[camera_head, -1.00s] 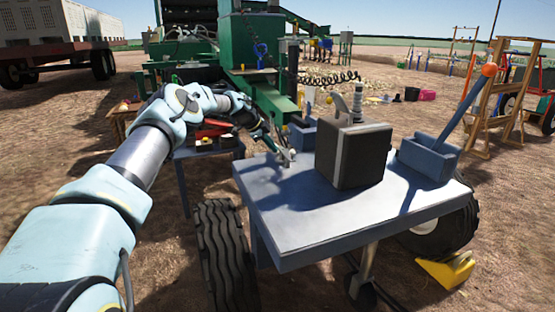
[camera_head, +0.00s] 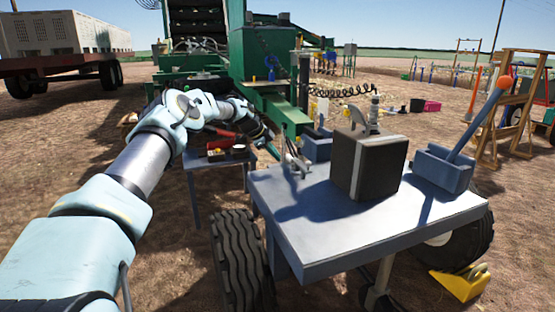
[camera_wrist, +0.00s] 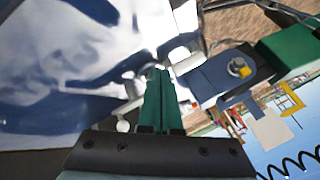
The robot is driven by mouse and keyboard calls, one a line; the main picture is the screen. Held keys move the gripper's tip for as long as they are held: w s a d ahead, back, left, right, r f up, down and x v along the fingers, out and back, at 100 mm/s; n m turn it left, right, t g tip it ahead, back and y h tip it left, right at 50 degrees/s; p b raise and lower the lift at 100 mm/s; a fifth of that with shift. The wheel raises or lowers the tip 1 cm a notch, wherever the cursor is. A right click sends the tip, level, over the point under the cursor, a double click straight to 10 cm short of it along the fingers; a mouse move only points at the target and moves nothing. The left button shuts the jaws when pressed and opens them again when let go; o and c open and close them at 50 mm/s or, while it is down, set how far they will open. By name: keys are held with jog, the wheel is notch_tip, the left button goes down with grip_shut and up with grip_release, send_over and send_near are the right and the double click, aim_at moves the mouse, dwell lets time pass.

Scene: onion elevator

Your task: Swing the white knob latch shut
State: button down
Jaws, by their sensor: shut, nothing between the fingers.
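A pale metal latch-like fitting (camera_head: 294,158) stands at the back left corner of the blue table (camera_head: 325,245) in the head view. In the wrist view a small round white knob (camera_wrist: 123,126) shows just left of my gripper's base, with pale metal parts around the fingers. My gripper (camera_wrist: 160,75) has green fingers pressed together with nothing between them. The fingertips overlap the bright fitting in the wrist view; whether they touch it I cannot tell. In the head view my gripper's fingers are hard to make out against the dark machinery left of the table.
A dark box (camera_head: 368,165) stands on the table, with a blue holder (camera_head: 443,168) and lever to its right. A small side table with red items (camera_head: 225,148) is below my forearm. A black tyre (camera_head: 240,258) stands under the table's left edge.

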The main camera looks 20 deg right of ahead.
jog(key=w+a+r+p, duration=0.1)
jog(key=w+a+r, duration=0.2)
jog(key=r, duration=0.3)
jog(key=shift+w+a+r, duration=0.2)
jog(key=shift+w+a, duration=0.05)
jog(key=shift+a, duration=0.1)
jog(key=s+a+r+n+y, duration=0.25)
jog(key=s+a+n, duration=0.45)
jog(key=s+a, duration=0.45)
jog(key=s+a+r+n+y, duration=0.1)
jog(key=s+a+n+y, duration=0.2)
jog(key=s+a+n, duration=0.8)
jog(key=s+a+f+n+y, duration=0.2)
jog(key=s+a+n, duration=0.4)
jog(key=s+a, duration=1.25)
notch_tip(320, 180, up, 28)
jog(key=w+a+p, duration=0.1)
jog(key=a+p, duration=0.1)
jog(key=p, duration=2.6)
jog(key=shift+f+p, duration=0.25)
jog(key=shift+p, duration=0.05)
